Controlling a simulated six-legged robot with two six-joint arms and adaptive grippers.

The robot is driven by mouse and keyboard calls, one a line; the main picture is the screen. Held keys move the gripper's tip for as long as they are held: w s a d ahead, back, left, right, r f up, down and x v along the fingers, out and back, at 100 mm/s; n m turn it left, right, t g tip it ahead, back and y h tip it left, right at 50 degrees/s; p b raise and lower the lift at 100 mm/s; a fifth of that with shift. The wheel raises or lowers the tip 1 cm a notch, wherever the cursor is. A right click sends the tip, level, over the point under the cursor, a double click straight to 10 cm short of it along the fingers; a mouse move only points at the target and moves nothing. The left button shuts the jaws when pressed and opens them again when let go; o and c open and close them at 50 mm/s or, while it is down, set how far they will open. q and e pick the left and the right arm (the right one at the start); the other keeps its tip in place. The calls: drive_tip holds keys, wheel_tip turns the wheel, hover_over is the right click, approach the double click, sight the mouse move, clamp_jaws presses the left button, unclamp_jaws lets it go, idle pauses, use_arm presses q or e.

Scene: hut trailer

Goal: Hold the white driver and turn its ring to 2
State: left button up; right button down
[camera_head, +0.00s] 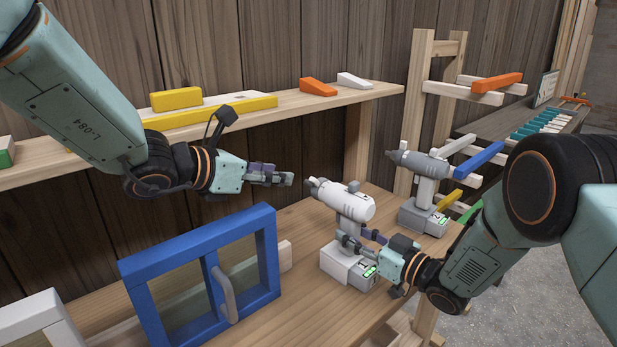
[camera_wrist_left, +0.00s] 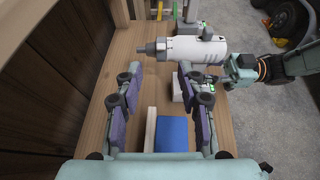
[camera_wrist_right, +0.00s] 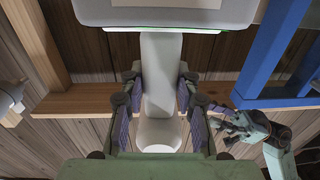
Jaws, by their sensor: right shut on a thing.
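The white driver (camera_head: 345,203) is upright above the bench, its nose pointing left. Its grey nose and the ring area (camera_wrist_left: 158,48) show in the left wrist view; no number is readable. My right gripper (camera_head: 358,240) is shut on the driver's handle, which also shows between the fingers in the right wrist view (camera_wrist_right: 160,85). The driver's white base (camera_head: 347,264) has a green light; I cannot tell if it touches the bench. My left gripper (camera_head: 288,180) is open and empty, just left of the driver's nose and apart from it. It also shows in the left wrist view (camera_wrist_left: 160,105).
A grey driver (camera_head: 420,162) stands behind, to the right. A blue-framed window (camera_head: 200,240) with a grey handle stands at the left on the wooden bench (camera_head: 300,310). A shelf (camera_head: 350,97) with coloured blocks runs behind my left gripper. A wooden rack (camera_head: 415,90) stands behind.

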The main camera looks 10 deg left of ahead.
sight(319, 187)
use_arm(q)
drive_tip(key=x, duration=1)
drive_tip(key=shift+w, duration=0.15)
drive_tip(key=shift+d+f, duration=0.1)
drive_tip(key=shift+f, duration=0.05)
clamp_jaws()
